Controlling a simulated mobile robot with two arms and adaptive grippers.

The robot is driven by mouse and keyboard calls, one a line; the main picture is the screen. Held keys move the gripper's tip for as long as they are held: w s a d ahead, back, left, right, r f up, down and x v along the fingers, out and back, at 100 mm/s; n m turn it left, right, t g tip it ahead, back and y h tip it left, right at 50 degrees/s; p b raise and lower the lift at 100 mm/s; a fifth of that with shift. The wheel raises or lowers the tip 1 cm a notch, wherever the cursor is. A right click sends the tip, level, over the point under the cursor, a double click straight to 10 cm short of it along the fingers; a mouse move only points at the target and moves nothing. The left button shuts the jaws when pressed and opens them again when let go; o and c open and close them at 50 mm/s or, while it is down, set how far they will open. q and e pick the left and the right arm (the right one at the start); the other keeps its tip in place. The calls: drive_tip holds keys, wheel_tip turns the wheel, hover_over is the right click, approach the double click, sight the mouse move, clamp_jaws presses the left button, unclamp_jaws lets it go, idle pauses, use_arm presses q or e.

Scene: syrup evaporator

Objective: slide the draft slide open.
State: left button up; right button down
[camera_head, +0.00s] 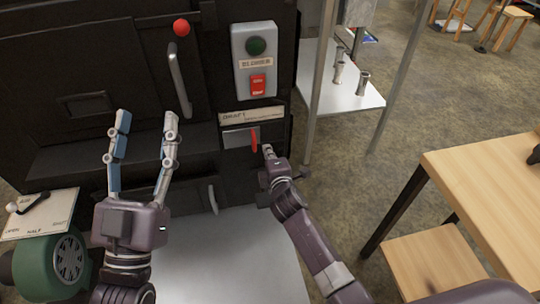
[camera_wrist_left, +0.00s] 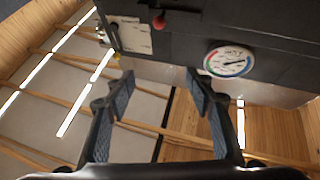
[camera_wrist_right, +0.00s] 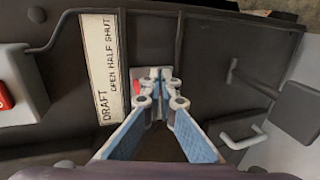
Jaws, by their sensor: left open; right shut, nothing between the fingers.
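The draft slide is a pale metal plate (camera_head: 236,139) with a red tab (camera_head: 253,139), below the DRAFT label (camera_head: 251,115) on the dark evaporator front. In the right wrist view the red tab (camera_wrist_right: 137,87) shows just left of the fingertips, beside the label (camera_wrist_right: 103,70) reading OPEN HALF SHUT. My right gripper (camera_head: 266,150) is shut and empty, its tips at the right side of the red tab; I cannot tell whether they touch it. My left gripper (camera_head: 146,128) is open and empty in front of the evaporator, away from the slide.
A blower box (camera_head: 256,60) with a green button and red switch sits above the label. A door handle (camera_head: 179,82) stands out nearby. A green blower (camera_head: 62,262) is at lower left. A white shelf with metal legs (camera_head: 340,85) and a wooden table (camera_head: 490,190) stand to the right.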

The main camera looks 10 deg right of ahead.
use_arm(q)
drive_tip(key=w+f+g+y+p, duration=0.1)
drive_tip(key=f+g, duration=0.4)
drive_tip(key=f, duration=0.5)
drive_tip(key=shift+w+a+y+p, duration=0.25)
drive_tip(key=shift+w+y+p, duration=0.2)
drive_tip(key=shift+w, duration=0.55)
use_arm(e)
drive_tip(key=shift+v, duration=1.65)
drive_tip(key=shift+f, duration=0.15)
